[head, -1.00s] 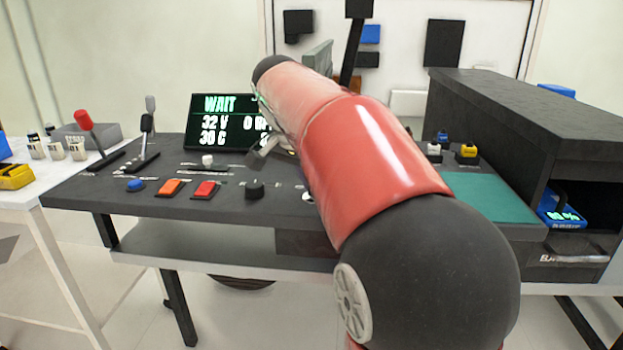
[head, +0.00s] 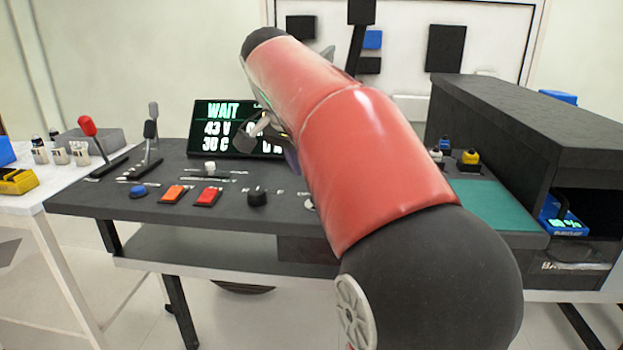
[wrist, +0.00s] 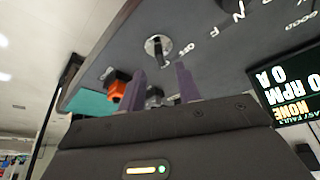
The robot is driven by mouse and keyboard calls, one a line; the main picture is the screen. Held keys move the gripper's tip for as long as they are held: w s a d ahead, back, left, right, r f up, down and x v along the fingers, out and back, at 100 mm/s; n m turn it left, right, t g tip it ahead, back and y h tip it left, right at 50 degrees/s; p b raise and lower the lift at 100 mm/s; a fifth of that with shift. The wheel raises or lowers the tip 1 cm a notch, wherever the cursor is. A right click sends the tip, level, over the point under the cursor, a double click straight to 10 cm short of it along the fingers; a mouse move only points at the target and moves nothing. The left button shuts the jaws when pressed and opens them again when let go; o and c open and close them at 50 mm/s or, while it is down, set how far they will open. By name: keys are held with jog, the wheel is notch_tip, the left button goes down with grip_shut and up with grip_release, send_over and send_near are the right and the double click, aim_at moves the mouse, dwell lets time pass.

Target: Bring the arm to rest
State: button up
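My arm reaches over the dark control desk (head: 110,203) in the head view, its red links bent with the far end raised. My gripper (head: 262,132) shows only in part there, in front of the display, and the arm hides much of it. In the wrist view my gripper (wrist: 161,82) has two purple fingers standing apart, with nothing held between them. Beyond the fingertips is a round metal switch (wrist: 158,47) on the panel, apart from them as far as I can tell.
The display (head: 208,140) reads WAIT, 43 V and 30 C. A red-knobbed lever (head: 87,126), a black lever (head: 150,130), a blue button (head: 138,191), an orange switch (head: 173,194) and a red switch (head: 208,197) stand left. A dark cabinet (head: 535,125) stands right, beside a green mat (head: 490,208).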

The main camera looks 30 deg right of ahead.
jog(key=shift+v, duration=1.25)
jog(key=shift+s, duration=0.1)
jog(key=s+a+f+n+t+y, duration=0.1)
jog(key=s+a+f+n+y, duration=0.1)
jog(key=s+a+f+n, duration=0.3)
jog(key=s+a+f+n+t+y, duration=0.2)
jog(key=s+a+f+n, duration=0.3)
jog(key=s+f, duration=0.8)
notch_tip(320, 180, down, 3)
jog(key=n, duration=0.3)
jog(key=shift+s+t, duration=0.3)
